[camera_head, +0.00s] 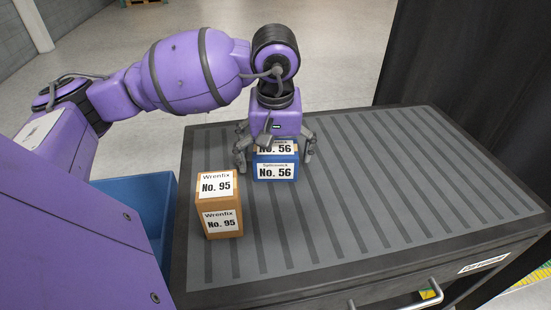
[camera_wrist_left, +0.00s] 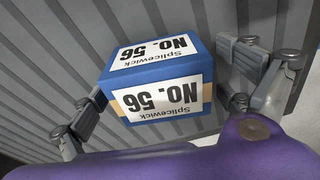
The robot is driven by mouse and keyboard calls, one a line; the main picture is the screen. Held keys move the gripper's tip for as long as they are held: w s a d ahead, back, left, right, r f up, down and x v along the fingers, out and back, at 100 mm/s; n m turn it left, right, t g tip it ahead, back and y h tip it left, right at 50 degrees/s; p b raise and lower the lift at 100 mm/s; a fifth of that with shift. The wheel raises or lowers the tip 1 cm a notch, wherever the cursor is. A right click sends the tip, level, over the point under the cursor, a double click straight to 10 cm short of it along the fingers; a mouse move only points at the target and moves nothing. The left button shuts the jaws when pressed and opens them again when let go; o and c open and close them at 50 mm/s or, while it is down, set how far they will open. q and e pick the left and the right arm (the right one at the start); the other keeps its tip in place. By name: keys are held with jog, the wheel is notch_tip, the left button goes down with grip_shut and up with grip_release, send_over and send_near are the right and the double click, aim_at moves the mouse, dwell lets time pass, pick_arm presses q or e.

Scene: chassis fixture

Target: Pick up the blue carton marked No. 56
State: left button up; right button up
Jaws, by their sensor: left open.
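The blue carton marked No. 56 (camera_head: 275,170) stands on the grey ribbed top of the cabinet, toward its back left. Its white labels read Splicewick No. 56 in the left wrist view (camera_wrist_left: 160,88). My left gripper (camera_head: 274,160) is open and points down over the carton, with its fingers to the left and right of it. In the left wrist view the fingers (camera_wrist_left: 168,108) stand on both sides of the carton, with a gap visible on the right. The gripper hides part of the carton's top in the head view. My right gripper is not in view.
An orange-brown carton marked Wrenfix No. 95 (camera_head: 219,205) stands in front and to the left of the blue one. A blue bin (camera_head: 128,190) is left of the cabinet. The cabinet top (camera_head: 400,190) is clear on the right. A dark curtain (camera_head: 465,70) hangs behind.

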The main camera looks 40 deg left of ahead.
pick_arm(q)
jog(key=shift+f, duration=0.35)
jog(key=shift+w+r, duration=0.1)
jog(key=c, duration=1.4)
jog(key=shift+c, duration=0.2)
